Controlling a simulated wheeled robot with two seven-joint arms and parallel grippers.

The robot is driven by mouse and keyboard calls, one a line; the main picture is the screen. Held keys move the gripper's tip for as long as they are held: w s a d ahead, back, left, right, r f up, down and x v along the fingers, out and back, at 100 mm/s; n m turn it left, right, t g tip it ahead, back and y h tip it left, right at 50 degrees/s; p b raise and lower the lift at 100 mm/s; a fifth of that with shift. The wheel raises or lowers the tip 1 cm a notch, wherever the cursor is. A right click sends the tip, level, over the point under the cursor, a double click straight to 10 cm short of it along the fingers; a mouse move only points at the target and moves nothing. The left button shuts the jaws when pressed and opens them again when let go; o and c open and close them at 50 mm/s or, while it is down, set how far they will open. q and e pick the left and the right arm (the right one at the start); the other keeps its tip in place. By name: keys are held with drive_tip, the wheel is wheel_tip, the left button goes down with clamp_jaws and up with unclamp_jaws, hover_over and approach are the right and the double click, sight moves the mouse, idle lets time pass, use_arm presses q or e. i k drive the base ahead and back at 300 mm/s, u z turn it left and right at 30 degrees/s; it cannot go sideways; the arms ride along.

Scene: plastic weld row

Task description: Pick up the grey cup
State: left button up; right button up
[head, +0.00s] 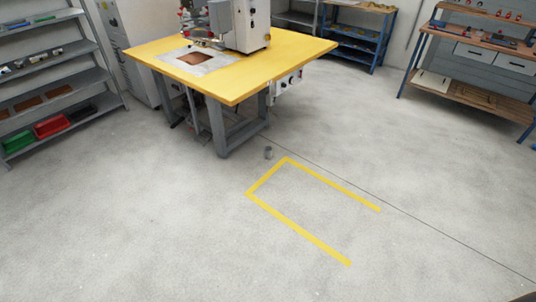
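Neither of my grippers is in view. A dark sliver shows at the bottom right corner, and I cannot tell what it is.
Yellow tape (300,228) marks the floor. A grey shelf (55,90) stands at the left, and a workbench (480,70) at the back right. The floor in front is clear.

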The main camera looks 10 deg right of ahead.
sight(268, 153)
drive_tip(key=k, duration=0.6)
drive_tip(key=z, duration=0.45)
drive_tip(key=i, duration=0.6)
drive_tip(key=z, duration=1.2)
drive_tip(key=i, duration=2)
drive_tip(key=z, duration=0.25)
drive_tip(key=i, duration=1.7)
drive_tip(key=u, duration=0.55)
